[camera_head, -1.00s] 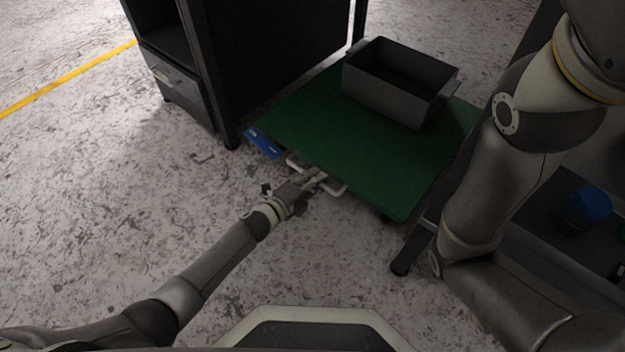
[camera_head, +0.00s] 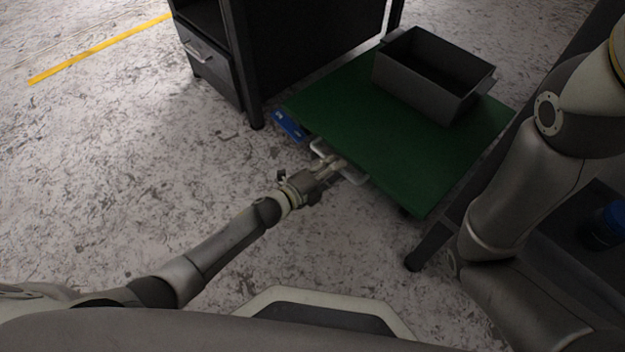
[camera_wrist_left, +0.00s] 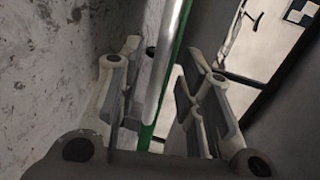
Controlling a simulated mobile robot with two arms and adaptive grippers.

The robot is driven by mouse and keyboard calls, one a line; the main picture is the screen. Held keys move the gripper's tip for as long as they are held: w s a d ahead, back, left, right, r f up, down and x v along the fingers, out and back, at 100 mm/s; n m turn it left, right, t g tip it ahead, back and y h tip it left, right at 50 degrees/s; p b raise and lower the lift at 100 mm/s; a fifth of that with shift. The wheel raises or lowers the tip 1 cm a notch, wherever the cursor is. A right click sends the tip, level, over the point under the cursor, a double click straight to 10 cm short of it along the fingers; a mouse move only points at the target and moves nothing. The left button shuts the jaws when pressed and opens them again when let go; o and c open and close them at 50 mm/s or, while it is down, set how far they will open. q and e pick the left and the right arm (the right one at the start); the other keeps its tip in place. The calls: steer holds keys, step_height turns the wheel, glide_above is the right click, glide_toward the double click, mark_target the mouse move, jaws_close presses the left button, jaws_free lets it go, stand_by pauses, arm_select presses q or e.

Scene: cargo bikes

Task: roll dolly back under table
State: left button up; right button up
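The dolly (camera_head: 350,110) has a flat green top, with a dark caster showing under its near corner. A pale bar handle (camera_head: 356,179) sticks out from its near left edge. My left gripper (camera_head: 336,164) is at this handle. In the left wrist view the pale bar (camera_wrist_left: 166,75) runs between the two fingers (camera_wrist_left: 158,98), which stand apart with gaps beside the bar. The green edge shows just behind the bar. My right arm comes in at the right, but its gripper is out of view.
A grey open bin (camera_head: 425,95) sits on the dolly's far part. A dark drawer cabinet (camera_head: 215,72) stands left of the dolly. A dark leg (camera_head: 428,245) is to its right. A blue item (camera_head: 289,125) shows by the left corner. The speckled floor at left is clear.

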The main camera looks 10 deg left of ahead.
arm_select(q)
steer(key=v, duration=0.9)
steer(key=shift+s, duration=0.2)
steer(key=shift+r, duration=0.15)
